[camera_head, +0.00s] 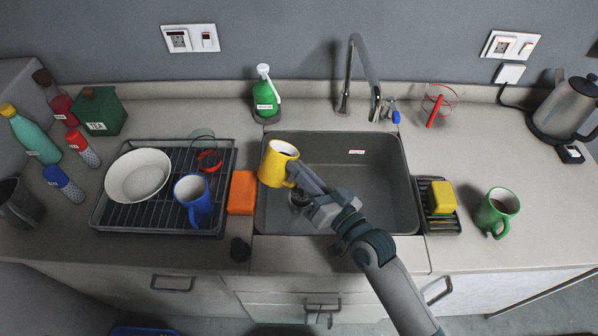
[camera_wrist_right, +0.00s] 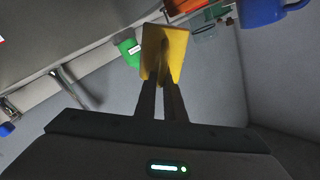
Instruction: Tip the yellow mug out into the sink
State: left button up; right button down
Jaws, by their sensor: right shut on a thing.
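The yellow mug (camera_head: 277,165) is held over the left part of the grey sink (camera_head: 385,190). It is close to upright, tilted slightly, and dark contents show inside its rim. My right gripper (camera_head: 296,172) is shut on the mug's handle, on the mug's right side. In the right wrist view the mug (camera_wrist_right: 172,55) is between the fingertips of the gripper (camera_wrist_right: 162,85). The sink's drain shows partly below the mug. My left gripper is not in view.
A tap (camera_head: 362,75) stands behind the sink. A drying rack (camera_head: 110,215) with a white bowl (camera_head: 138,175) and blue mug (camera_head: 194,200) is at left. An orange cloth (camera_head: 242,192) lies by the sink's left edge. A sponge (camera_head: 442,197) and green mug (camera_head: 496,210) are at right.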

jog(key=f+m+b, duration=0.1)
jog(key=m, duration=0.1)
jog(key=m+b, duration=0.1)
jog(key=shift+w+d+f+m, duration=0.1)
jog(key=shift+f+m, duration=0.3)
jog(key=shift+s+d+f+m+t+b, duration=0.1)
jog(key=shift+s+d+m+t+b, duration=0.2)
jog(key=shift+m+b, duration=0.1)
dwell(0.3)
jog(key=shift+s+d+m+t+h, duration=0.1)
jog(key=shift+d+m+t+h, duration=0.15)
jog(key=shift+m, duration=0.25)
jog(key=shift+d+r+m+p, duration=0.1)
jog(key=shift+r+m+p, duration=0.2)
jog(key=shift+m+p, duration=0.5)
jog(key=shift+w+d+f+m+p, duration=0.2)
jog(key=shift+f+m+p, duration=0.3)
jog(key=shift+m, duration=0.4)
